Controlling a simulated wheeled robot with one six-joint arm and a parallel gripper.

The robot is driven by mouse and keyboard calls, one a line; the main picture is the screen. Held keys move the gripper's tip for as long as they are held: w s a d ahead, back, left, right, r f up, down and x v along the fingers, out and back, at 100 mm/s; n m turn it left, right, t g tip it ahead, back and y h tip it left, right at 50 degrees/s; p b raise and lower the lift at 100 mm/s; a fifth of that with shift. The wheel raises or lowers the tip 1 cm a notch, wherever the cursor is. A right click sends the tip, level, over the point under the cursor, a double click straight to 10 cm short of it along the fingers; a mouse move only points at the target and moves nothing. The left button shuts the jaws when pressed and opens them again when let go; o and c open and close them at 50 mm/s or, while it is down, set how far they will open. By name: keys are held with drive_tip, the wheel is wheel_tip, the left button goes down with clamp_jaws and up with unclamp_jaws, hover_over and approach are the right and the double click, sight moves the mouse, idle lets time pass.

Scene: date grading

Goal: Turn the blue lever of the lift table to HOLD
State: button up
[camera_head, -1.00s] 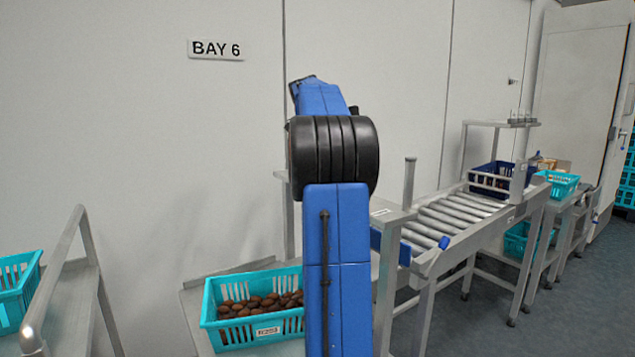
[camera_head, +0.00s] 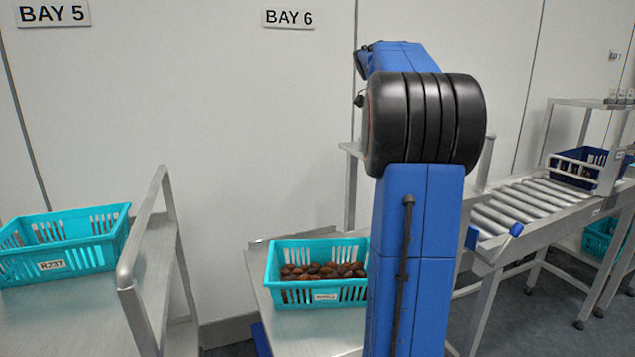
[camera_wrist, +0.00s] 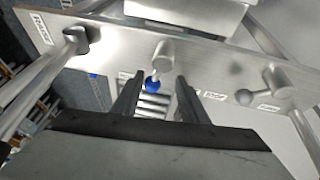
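In the wrist view, a metal panel (camera_wrist: 205,65) crosses the top, tilted, with levers and small white labels. The blue lever's ball knob (camera_wrist: 152,84) hangs below a metal hub (camera_wrist: 163,52), pointing down and slightly left. My gripper (camera_wrist: 158,80) is open, with its dark fingers on either side of the knob in the picture, the left one closer. I cannot tell whether either touches it. A label at the far left reads RAISE (camera_wrist: 41,28); the other labels are too blurred or covered to read surely. In the head view my arm hides the gripper and the panel.
A grey lever (camera_wrist: 243,97) is at the right of the panel. In the head view, a teal crate of dates (camera_head: 287,296) stands left of my arm, another teal crate (camera_head: 118,222) sits on a metal table farther left, and a roller conveyor (camera_head: 505,206) runs to the right.

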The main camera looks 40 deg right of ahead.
drive_tip(key=n, duration=0.2)
drive_tip(key=w+n+t, duration=0.1)
drive_tip(key=n, duration=0.1)
drive_tip(key=shift+t+h, duration=0.3)
drive_tip(key=n, duration=0.2)
drive_tip(key=n+t, duration=0.1)
drive_tip(key=n, duration=0.1)
drive_tip(key=w+n+t, duration=0.1)
drive_tip(key=n, duration=0.1)
drive_tip(key=shift+w+a, duration=0.1)
drive_tip(key=shift+a, duration=0.15)
drive_tip(key=v, duration=1.8)
drive_tip(key=s+a+f+n+t+y, duration=0.1)
drive_tip(key=a+f+n, duration=0.2)
drive_tip(key=a+f, duration=0.6)
drive_tip(key=s+a+f+n+t+y, duration=0.1)
drive_tip(key=a+f+n, duration=0.2)
drive_tip(key=a+f, duration=0.7)
drive_tip(key=a, duration=0.6)
drive_tip(key=shift+f+t, duration=0.25)
drive_tip(key=shift+t, duration=0.15)
drive_tip(key=shift+a, duration=0.15)
